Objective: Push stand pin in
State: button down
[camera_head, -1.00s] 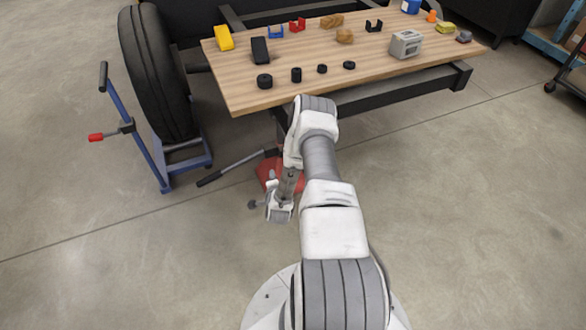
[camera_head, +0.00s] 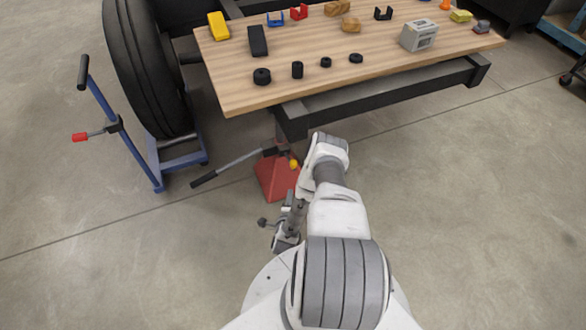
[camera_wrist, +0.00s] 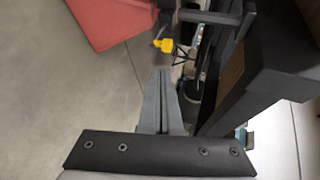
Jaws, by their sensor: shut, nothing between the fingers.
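The red stand (camera_head: 268,180) is on the floor under the bench's near edge. A small yellow knob (camera_head: 294,164), which looks like the stand pin's end, shows on its right side. In the wrist view the yellow knob (camera_wrist: 165,45) sits ahead of the fingertips, just right of the red stand body (camera_wrist: 110,18). My gripper (camera_wrist: 162,72) is shut and empty, its grey fingers pressed together. It points toward the knob, with a gap between them. How deep the pin sits cannot be told.
The wooden bench (camera_head: 350,72) with dark legs overhangs the stand and carries several small parts. A dark bar (camera_wrist: 265,75) runs close to the right of the fingers. A handle (camera_head: 232,168), tyre (camera_head: 150,75) and blue frame (camera_head: 128,140) stand left. Floor at right is clear.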

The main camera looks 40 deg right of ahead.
aim_at(293, 166)
dwell(0.3)
jog(key=b+x, duration=0.1)
jog(key=x, duration=0.3)
jog(key=b+x, duration=0.2)
jog(key=x, duration=0.2)
jog(key=b+x, duration=0.2)
jog(key=x, duration=0.3)
jog(key=shift+d+r, duration=0.1)
jog(key=shift+r, duration=0.2)
jog(key=shift+w+d, duration=0.3)
jog(key=shift+w, duration=0.1)
jog(key=shift+r, duration=0.1)
jog(key=shift+w, duration=0.1)
